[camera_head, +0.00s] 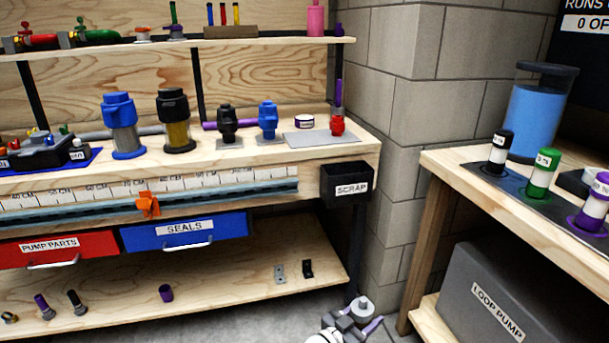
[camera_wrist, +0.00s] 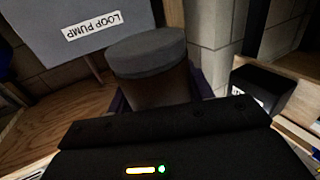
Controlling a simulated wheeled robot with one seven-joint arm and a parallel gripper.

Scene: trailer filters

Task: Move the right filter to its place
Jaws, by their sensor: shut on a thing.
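My gripper (camera_head: 352,322) is low at the bottom of the head view, in front of the gap between the two benches. It is shut on a dark grey cylinder (camera_wrist: 148,52), which stands between its purple fingers in the wrist view. The cylinder's lower part is hidden by the gripper body, and no label shows, so I cannot tell which filter it is. A blue-capped housing (camera_head: 123,127) and a black-capped housing with an amber body (camera_head: 176,122) stand on the left bench. Black (camera_head: 498,152), green (camera_head: 541,174) and purple (camera_head: 594,204) banded canisters stand on the right bench.
The left bench (camera_head: 300,152) carries smaller black and blue fittings and a grey plate. A black scrap bin (camera_head: 345,185) hangs at its right end. The right bench has a large blue tank (camera_head: 536,115) and a grey loop pump box (camera_head: 500,300) below. A block wall stands between.

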